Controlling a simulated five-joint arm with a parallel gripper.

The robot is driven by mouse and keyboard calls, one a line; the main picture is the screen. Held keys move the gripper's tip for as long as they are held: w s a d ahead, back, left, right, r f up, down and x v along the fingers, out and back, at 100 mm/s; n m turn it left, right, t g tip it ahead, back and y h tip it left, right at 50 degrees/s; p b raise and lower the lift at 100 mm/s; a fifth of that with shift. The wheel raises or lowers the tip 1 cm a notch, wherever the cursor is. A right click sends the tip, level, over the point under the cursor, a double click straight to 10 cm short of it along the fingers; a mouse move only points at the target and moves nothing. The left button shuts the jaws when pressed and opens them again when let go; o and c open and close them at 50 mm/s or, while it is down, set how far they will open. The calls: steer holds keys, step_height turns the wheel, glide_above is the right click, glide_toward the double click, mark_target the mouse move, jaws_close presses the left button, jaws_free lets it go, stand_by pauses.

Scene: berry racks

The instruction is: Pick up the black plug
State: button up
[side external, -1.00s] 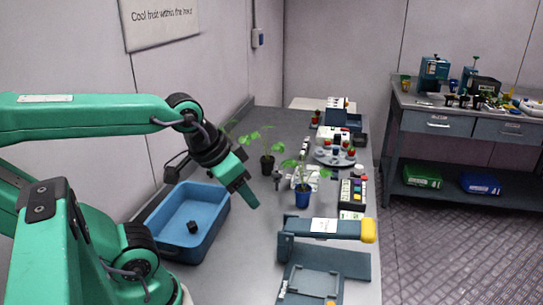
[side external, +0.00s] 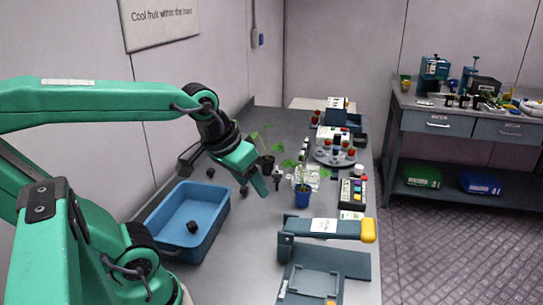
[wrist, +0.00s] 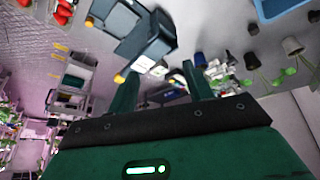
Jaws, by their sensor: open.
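A small black piece (side external: 192,226), which may be the black plug, lies in the blue tray (side external: 222,216) in the side view. Two other small dark pieces are on the bench near the arm: one (side external: 210,172) behind the tray and one (side external: 244,190) beside my gripper. I cannot tell for certain which is the plug. My gripper (side external: 264,189) points down over the bench, right of the tray and left of the blue-potted seedling. In the wrist view my gripper (wrist: 158,78) has its two fingers apart, with nothing visibly held. The plug is not clear there.
A seedling in a blue pot (side external: 302,197) stands close right of my gripper. A dark-potted seedling (side external: 266,166) is behind it. A grey press with a yellow-ended handle (side external: 368,230) stands at front right. Bare bench lies between tray and press.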

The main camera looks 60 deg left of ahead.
steer(key=w+a+n+g, duration=0.2)
steer(key=w+a+n, duration=0.4)
steer(key=n, duration=0.1)
steer(key=n+g, duration=0.3)
steer(key=n, duration=1.5)
glide_above(244, 192)
steer(key=f, duration=1.6)
steer(key=shift+w+a+f, duration=0.25)
steer(key=shift+w+f, duration=0.1)
steer(key=shift+f, duration=0.05)
steer(key=shift+a+f, duration=0.25)
steer(key=shift+f, duration=1.25)
steer(key=shift+a+f, duration=0.15)
steer(key=shift+f, duration=2.45)
